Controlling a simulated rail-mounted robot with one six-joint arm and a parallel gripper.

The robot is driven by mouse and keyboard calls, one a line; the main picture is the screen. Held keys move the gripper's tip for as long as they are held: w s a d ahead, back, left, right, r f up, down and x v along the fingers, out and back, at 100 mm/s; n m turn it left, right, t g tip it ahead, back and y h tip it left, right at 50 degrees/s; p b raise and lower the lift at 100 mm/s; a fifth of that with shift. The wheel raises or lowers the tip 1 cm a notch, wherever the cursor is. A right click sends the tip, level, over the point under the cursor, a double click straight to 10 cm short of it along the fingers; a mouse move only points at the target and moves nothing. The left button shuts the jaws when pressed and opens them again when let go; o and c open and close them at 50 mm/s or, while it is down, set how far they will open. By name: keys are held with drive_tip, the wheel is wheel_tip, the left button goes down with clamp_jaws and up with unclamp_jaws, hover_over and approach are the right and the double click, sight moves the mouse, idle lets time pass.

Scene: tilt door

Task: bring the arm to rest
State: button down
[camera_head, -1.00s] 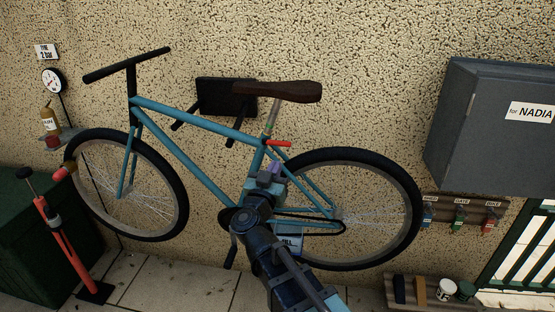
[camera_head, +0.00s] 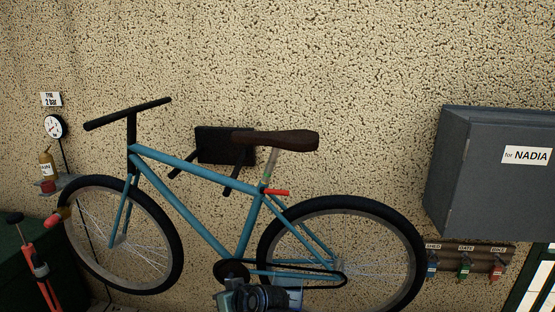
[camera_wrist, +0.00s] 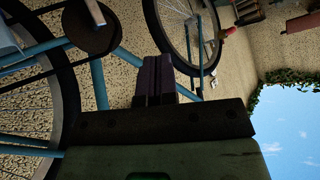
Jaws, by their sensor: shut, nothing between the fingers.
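My arm (camera_head: 255,298) shows at the bottom edge of the head view, in front of the lower part of the blue bicycle (camera_head: 190,195). Most of the arm is cut off below the picture. In the wrist view, my gripper (camera_wrist: 154,72) has its two dark purple fingers together, with nothing between them. The bicycle's frame and wheels show behind the fingers there, and the gripper looks apart from them. The bicycle hangs against the pebbled wall by a black bracket (camera_head: 212,146).
A grey box (camera_head: 490,190) labelled "for NADIA" is on the wall at right, above a key rack (camera_head: 490,258). A gauge (camera_head: 54,127), a small shelf with a bottle (camera_head: 46,166) and a red pump (camera_head: 38,270) are at left. The upper wall is clear.

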drive_tip(key=s+d+f+m+g+h, duration=0.2)
drive_tip(key=d+h, duration=0.1)
drive_tip(key=d, duration=0.7)
drive_tip(key=s+d+f+m+g+h, duration=0.2)
drive_tip(key=d+m+g+h, duration=0.1)
drive_tip(key=d, duration=0.8)
drive_tip(key=s+d+f+m+g+h, duration=0.2)
drive_tip(key=d+f+h, duration=0.1)
drive_tip(key=d, duration=0.7)
wheel_tip(320, 180, up, 17)
drive_tip(key=a+p, duration=0.1)
drive_tip(key=p, duration=1.6)
drive_tip(key=shift+w+p, duration=0.15)
drive_tip(key=shift+p, duration=0.15)
drive_tip(key=c, duration=1.8)
unclamp_jaws()
drive_tip(key=shift+r, duration=0.1)
